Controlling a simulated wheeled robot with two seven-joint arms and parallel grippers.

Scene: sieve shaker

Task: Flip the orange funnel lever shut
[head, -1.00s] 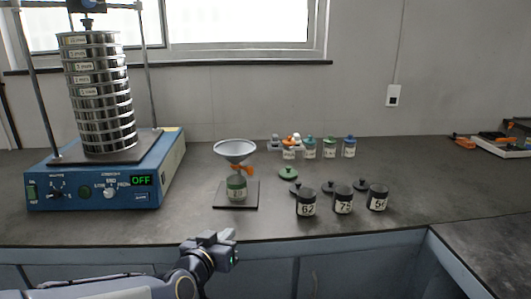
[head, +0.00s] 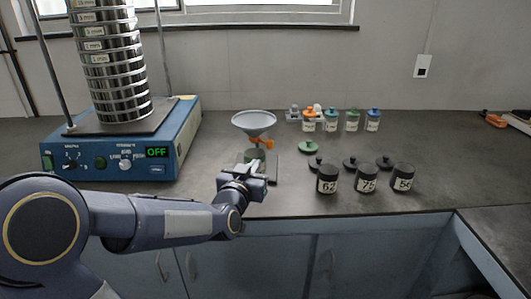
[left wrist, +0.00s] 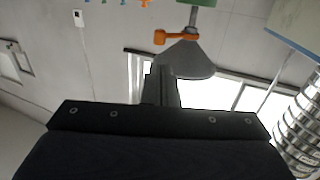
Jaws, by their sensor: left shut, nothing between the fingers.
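The grey funnel (head: 254,122) stands above a green jar (head: 255,155) on a dark square plate (head: 272,170). Its orange lever (head: 264,143) sticks out to the right below the cone. In the left wrist view, the picture is upside down; the funnel (left wrist: 190,62) and the orange lever (left wrist: 172,37) show beyond the fingers. My left gripper (head: 250,169) is shut and empty, just in front of the jar and below the lever in the head view. It hides part of the jar and plate. The shut fingers show in the left wrist view (left wrist: 160,85). My right gripper is not in view.
The blue sieve shaker (head: 150,150) with its sieve stack and an "OFF" display stands at left. Black jars (head: 327,180) with lids behind them stand right of the funnel. A green lid (head: 309,147) and several small coloured-lid jars (head: 331,121) are behind.

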